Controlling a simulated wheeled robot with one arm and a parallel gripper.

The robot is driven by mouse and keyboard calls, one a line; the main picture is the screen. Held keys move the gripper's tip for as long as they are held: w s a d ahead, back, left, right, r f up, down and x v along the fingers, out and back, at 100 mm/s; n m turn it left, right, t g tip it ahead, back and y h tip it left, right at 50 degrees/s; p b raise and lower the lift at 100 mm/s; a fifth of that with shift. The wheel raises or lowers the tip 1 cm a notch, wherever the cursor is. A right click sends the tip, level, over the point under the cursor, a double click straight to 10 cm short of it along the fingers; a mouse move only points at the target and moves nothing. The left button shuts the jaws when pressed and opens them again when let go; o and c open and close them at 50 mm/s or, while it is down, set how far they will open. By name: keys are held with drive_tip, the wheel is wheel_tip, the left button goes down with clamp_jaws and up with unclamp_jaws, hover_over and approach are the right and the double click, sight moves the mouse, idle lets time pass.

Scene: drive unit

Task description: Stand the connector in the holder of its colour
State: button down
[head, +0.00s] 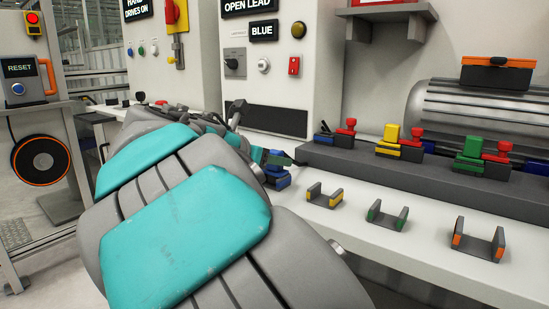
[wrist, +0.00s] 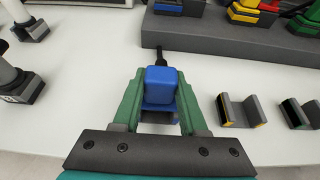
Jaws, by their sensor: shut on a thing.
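My gripper (wrist: 159,92) is shut on a blue connector (wrist: 160,78), with a green finger on each side; a black lead or stem points away from its far end. Under the connector, a blue and grey part (wrist: 158,117) shows between the fingers; it may be the blue holder, but most is hidden. In the head view my arm hides much of this spot, and blue parts (head: 277,183) show low at my gripper (head: 272,158), close to the bench top. I cannot tell whether the connector is seated.
Yellow (head: 325,196), green (head: 388,216) and orange (head: 478,240) edged holders stand empty on the white bench to the right. Behind them, a dark raised ledge (head: 430,180) carries blue, yellow and green connectors with red parts. A sign (head: 263,30) reads BLUE.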

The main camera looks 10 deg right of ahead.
idle(0.3)
drive_tip(key=shift+c, duration=1.8)
unclamp_jaws()
drive_tip(key=v, duration=0.7)
drive_tip(key=shift+s+a, duration=0.15)
drive_tip(key=shift+a, duration=0.05)
wheel_tip(320, 180, up, 5)
drive_tip(key=shift+s+a+r, duration=0.1)
drive_tip(key=shift+s+a, duration=0.1)
